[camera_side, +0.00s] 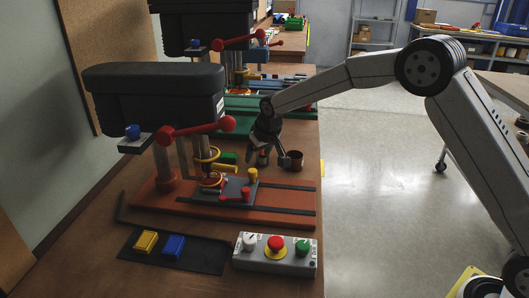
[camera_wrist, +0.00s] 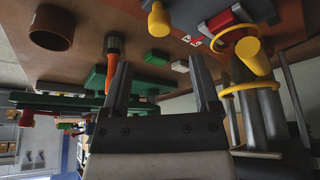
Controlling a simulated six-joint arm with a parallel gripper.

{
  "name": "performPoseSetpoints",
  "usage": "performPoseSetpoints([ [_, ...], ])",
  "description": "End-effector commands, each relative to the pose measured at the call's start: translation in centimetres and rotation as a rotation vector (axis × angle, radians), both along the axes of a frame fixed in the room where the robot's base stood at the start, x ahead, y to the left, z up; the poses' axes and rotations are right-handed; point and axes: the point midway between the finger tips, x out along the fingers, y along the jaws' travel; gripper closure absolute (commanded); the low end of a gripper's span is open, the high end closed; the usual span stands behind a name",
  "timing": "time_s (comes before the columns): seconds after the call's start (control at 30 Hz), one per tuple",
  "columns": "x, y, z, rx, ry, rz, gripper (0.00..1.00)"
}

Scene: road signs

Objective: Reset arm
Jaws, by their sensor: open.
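My gripper (camera_side: 270,158) hangs over the workbench in the side view, pointing down, just left of a brown cup (camera_side: 294,160). In the wrist view its two fingers (camera_wrist: 158,64) stand apart with nothing held between them. The brown cup (camera_wrist: 52,28) shows at the upper left of the wrist view, clear of the fingers. A small red object (camera_side: 263,157) shows by the fingers in the side view; whether they touch it I cannot tell.
A drill press with a red base (camera_side: 280,214) and red handles stands left of my gripper. In front are a control box (camera_side: 275,254) and a black tray (camera_side: 205,261) with a yellow block (camera_side: 146,241) and a blue block (camera_side: 174,246). Open floor (camera_side: 365,180) lies right of the bench.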

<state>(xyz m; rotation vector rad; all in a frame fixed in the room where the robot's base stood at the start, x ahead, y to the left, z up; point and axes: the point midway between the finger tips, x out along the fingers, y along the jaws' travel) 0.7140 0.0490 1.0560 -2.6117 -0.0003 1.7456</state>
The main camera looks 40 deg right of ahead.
Motion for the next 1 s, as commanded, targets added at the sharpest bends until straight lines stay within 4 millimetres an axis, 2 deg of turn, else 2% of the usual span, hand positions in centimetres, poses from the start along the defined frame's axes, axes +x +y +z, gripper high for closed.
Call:
performPoseSetpoints([
  [0.37,-0.2,-0.1,0.0,0.000,0.001,0.000,0.21],
  [0.57,-1.9,-0.5,0.3,0.000,0.012,0.000,0.21],
  [0.77,-5.7,-1.4,0.5,0.000,0.034,0.001,0.21],
  [1.0,-12.0,-2.7,0.4,-0.002,0.068,0.001,0.21],
])
